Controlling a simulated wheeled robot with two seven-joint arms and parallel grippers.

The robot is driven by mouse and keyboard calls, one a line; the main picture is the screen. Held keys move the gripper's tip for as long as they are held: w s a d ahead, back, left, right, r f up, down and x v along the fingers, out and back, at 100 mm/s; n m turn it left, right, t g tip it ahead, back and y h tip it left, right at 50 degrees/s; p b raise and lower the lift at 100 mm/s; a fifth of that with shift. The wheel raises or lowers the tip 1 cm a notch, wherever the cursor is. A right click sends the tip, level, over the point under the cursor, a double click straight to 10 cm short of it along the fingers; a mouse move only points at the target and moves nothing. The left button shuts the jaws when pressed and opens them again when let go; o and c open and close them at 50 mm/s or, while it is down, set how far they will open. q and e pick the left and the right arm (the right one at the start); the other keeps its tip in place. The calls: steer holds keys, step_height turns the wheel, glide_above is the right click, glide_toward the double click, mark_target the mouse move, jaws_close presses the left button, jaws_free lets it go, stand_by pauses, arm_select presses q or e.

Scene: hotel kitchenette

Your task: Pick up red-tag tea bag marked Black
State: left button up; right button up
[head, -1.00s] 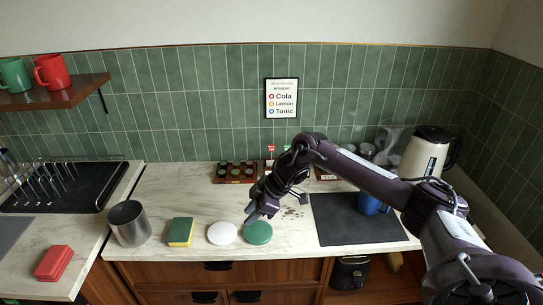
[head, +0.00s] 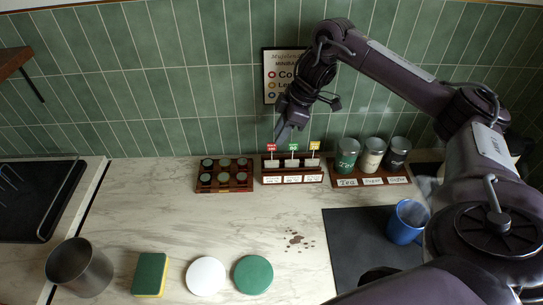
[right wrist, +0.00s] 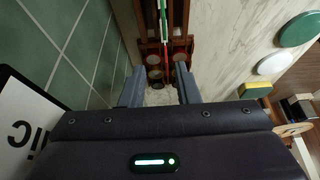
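The red tag (head: 271,147) stands upright at the left end of a small wooden tea bag holder (head: 293,179), beside a green tag (head: 294,147) and a yellow tag (head: 314,145). The writing on the tags is too small to read. My right gripper (head: 284,133) is just above the red tag in the head view, fingers pointing down. In the right wrist view its two fingers (right wrist: 159,88) are apart, with nothing held between them. A thin red edge (right wrist: 166,50) and a green edge show beyond the fingers. My left gripper is not in view.
A rack of small capsules (head: 224,176) stands left of the holder. A rack with several canisters (head: 372,160) stands right. A framed menu sign (head: 281,62) hangs close behind my gripper. A blue mug (head: 407,222) sits on the dark mat. The counter in front is mostly clear, with brown spots.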

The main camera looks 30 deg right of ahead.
mark_target(270, 150)
steer(key=x, duration=0.7)
steer(key=shift+s+a+r, duration=0.15)
steer(key=shift+s+a, duration=0.05)
steer(key=shift+a, duration=0.15)
steer(key=shift+w+f, duration=0.1)
steer(key=shift+f, duration=0.25)
steer(key=shift+a, duration=0.1)
steer(key=shift+c, duration=0.2)
jaws_close()
